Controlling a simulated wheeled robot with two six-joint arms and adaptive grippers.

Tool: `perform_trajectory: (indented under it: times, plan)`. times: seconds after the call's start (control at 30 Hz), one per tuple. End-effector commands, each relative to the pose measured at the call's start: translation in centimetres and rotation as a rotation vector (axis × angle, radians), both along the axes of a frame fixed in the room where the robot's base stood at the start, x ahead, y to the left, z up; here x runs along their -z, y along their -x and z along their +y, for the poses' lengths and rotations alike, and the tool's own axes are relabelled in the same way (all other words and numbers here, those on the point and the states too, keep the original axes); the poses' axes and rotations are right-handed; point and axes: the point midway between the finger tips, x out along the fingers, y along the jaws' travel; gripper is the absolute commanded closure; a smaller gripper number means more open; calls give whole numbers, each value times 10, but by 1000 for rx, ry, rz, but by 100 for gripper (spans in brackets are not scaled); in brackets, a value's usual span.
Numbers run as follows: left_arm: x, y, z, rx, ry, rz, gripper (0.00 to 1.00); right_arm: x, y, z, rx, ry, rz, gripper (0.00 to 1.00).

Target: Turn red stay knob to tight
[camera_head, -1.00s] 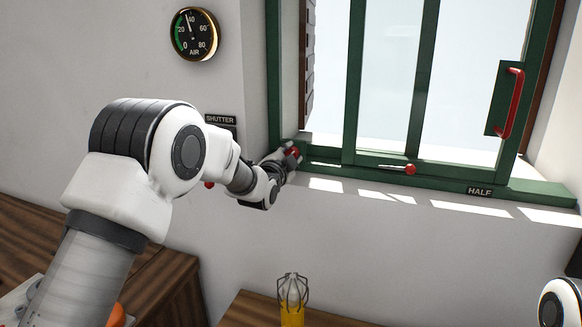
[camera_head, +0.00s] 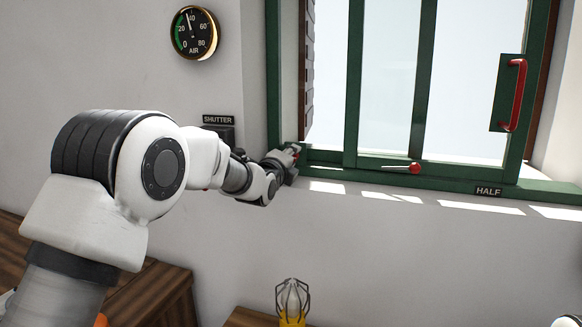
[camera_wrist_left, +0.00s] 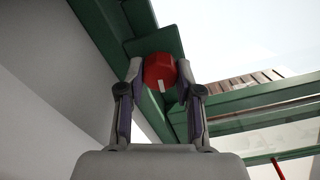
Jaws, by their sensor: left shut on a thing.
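The red stay knob (camera_wrist_left: 160,70) is a round red knob with a white mark on its face. It sits at the lower left corner of the green window frame. My left gripper (camera_wrist_left: 160,78) has one finger on each side of the knob and is shut on it. The tight marking cannot be made out. My right gripper is out of view.
The green window (camera_head: 350,90) has a red handle (camera_head: 517,95) at right and a red-tipped lever (camera_head: 414,168) on its sill. A SHUTTER label (camera_head: 218,120) and an air gauge (camera_head: 195,33) are on the wall. A yellow caged lamp (camera_head: 292,303) stands below.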

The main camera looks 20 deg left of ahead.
Motion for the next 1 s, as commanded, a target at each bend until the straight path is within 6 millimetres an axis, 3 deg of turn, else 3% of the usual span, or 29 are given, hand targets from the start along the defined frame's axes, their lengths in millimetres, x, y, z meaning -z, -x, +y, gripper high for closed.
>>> perform_trajectory:
  times: [0.2,0.5,1.0]
  plan:
    - [-2,0,1,-2,-177,-17,100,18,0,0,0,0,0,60]
    - [-5,0,1,-3,-341,-25,100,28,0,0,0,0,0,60]
    - [-8,0,1,-3,-397,-29,100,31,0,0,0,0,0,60]
